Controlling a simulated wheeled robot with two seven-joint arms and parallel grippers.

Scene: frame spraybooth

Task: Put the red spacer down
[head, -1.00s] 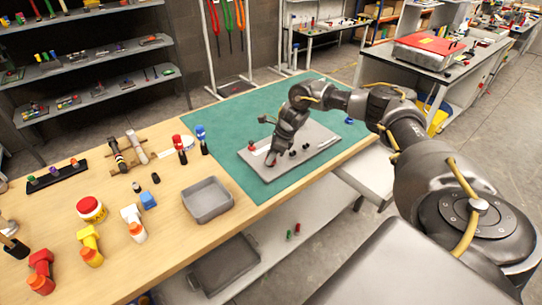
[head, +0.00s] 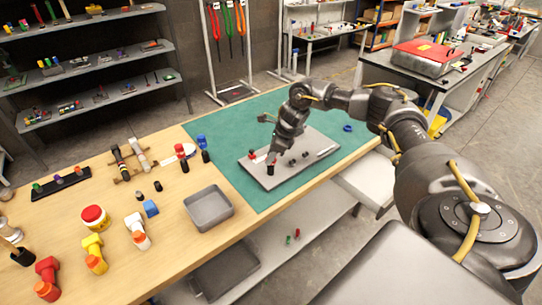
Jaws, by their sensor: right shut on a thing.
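My right gripper (head: 272,158) is over the left part of a grey board (head: 318,157) on the green mat. It is shut on a small red piece, which seems to be the red spacer (head: 273,161); the fingers hide most of it. A dark peg (head: 270,169) shows just below the fingertips; I cannot tell whether the spacer touches it. Another red piece (head: 252,154) is on the board to the left of the gripper. My left gripper is not in view.
Several small dark pieces (head: 300,158) are on the board right of the gripper. A grey tray (head: 209,222) stands left of the mat (head: 250,195). A blue ring (head: 347,128) lies on the mat at the right. Bottles and tools fill the left of the bench.

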